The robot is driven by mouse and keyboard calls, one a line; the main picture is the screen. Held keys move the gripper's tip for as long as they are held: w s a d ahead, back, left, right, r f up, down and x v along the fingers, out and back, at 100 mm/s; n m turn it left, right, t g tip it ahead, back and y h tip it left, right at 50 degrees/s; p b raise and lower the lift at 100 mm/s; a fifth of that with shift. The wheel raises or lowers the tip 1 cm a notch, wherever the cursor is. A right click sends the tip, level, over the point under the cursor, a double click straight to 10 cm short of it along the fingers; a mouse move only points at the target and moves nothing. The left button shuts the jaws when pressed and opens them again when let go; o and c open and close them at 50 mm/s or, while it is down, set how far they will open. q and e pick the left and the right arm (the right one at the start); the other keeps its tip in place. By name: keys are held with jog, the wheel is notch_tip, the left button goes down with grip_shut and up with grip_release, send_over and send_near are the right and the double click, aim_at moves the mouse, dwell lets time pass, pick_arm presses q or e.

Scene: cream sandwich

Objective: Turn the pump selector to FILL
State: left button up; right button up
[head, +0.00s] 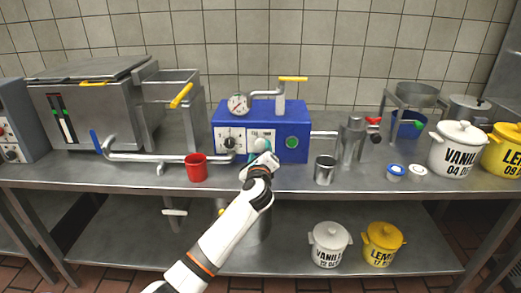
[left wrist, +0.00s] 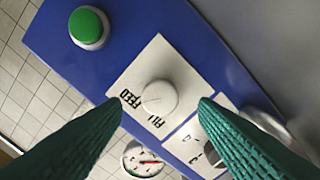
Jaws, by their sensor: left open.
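The pump is a blue box (head: 305,129) on the steel counter. Its selector, a round white knob (left wrist: 160,98) on a white plate (left wrist: 168,62), shows in the left wrist view with FEED and FILL printed beside it. A faint line on the knob appears to face the FEED side, but this is hard to read. My left gripper (head: 261,149) is open in front of the plate. Its green ribbed fingers in the left wrist view (left wrist: 160,110) stand on both sides of the knob, with visible gaps. My right gripper is not in view.
A green button (head: 292,143) and a black dial (head: 229,143) flank the selector. A gauge (head: 238,104) and yellow-handled pipe stand on top. A red cup (head: 196,168) and steel cup (head: 325,169) stand on the counter at either side of my arm.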

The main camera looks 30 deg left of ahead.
aim_at(261, 145)
pick_arm(q)
jog(key=shift+x, duration=1.8)
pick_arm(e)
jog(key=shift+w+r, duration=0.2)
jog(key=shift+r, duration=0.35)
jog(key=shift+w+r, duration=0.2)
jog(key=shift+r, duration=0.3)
pick_arm(q)
jog(key=c, duration=1)
